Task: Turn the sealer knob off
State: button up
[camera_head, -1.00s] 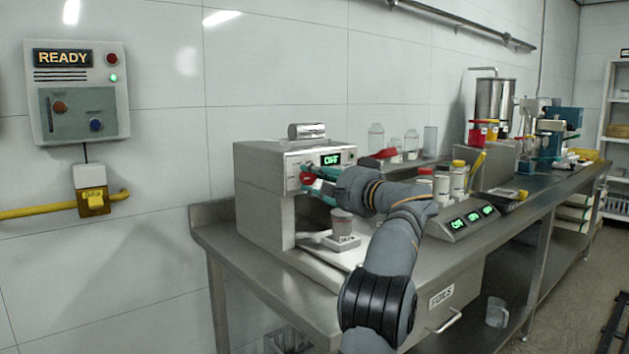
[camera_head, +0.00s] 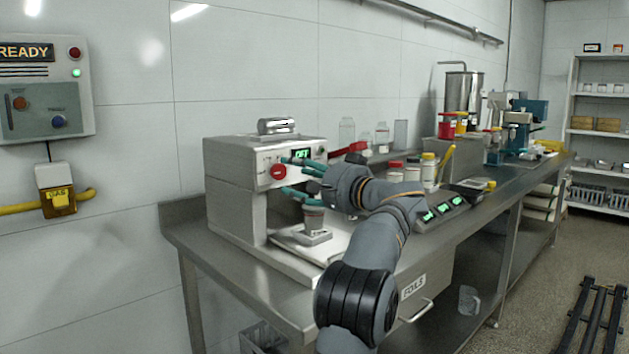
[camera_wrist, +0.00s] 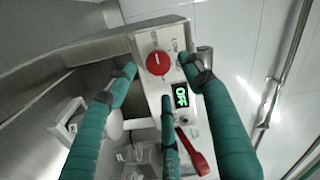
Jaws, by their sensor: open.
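The sealer (camera_head: 235,165) is a grey metal machine on the near end of the bench. Its round red knob (camera_head: 278,171) is on the front panel, left of and below a green lit display (camera_head: 303,154) that appears to read OFF. In the wrist view the knob (camera_wrist: 157,63) shows a pale pointer mark and stands clear between the fingers. My gripper (camera_head: 287,176) has teal fingers, is open and empty, and is in front of the panel, just right of the knob. The fingers appear apart from the knob; the display also shows in the wrist view (camera_wrist: 181,97).
A red-handled lever (camera_head: 348,150) sticks out at the sealer's right. Several jars and a grey unit with green displays (camera_head: 442,210) lie further right. A wall panel (camera_head: 45,90) is at left.

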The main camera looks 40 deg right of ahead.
aim_at(281, 172)
jog(key=s, duration=0.7)
jog(key=shift+s, duration=0.35)
jog(key=shift+w, duration=0.1)
jog(key=w, duration=1.2)
jog(key=shift+f, duration=0.1)
